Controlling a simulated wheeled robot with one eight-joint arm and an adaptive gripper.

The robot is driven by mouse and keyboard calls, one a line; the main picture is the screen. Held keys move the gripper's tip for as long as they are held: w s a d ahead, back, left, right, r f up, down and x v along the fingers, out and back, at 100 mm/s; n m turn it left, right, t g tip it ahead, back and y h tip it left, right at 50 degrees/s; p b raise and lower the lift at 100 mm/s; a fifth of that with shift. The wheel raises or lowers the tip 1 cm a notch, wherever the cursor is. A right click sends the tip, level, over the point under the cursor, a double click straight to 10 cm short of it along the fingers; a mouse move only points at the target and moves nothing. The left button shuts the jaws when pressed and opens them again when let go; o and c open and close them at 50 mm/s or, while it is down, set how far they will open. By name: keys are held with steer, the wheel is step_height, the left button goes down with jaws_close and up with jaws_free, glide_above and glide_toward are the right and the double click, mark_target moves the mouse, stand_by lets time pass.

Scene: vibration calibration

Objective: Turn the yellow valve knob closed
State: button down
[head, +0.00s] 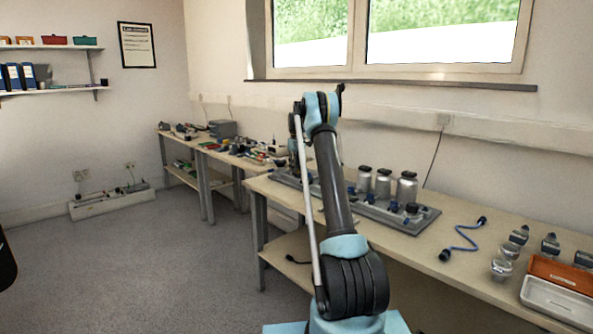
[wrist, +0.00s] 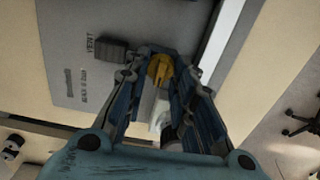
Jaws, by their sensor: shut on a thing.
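The yellow valve knob (wrist: 160,70) shows in the wrist view on the grey panel (wrist: 75,75), near the panel's edge. My gripper (wrist: 163,75) is around the knob, with its blue and black fingers on either side, shut on it. In the head view the grey base plate (head: 425,219) lies on the bench, and my arm reaches over its far left end. The knob and my fingertips are hidden behind my arm there. The knob's exact angle is hard to tell.
A dark block (wrist: 112,48) beside the label "VENT" sits close to my left finger. Metal canisters (head: 383,184) stand on the plate. A blue cable (head: 462,240), glass jars (head: 502,263) and an orange-and-white case (head: 560,288) lie to the right on the bench.

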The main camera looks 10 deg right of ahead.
steer(key=shift+d, duration=0.15)
steer(key=c, duration=1.3)
jaws_free()
steer(key=shift+r, duration=0.1)
step_height(320, 180, up, 12)
steer(key=shift+f, duration=0.15)
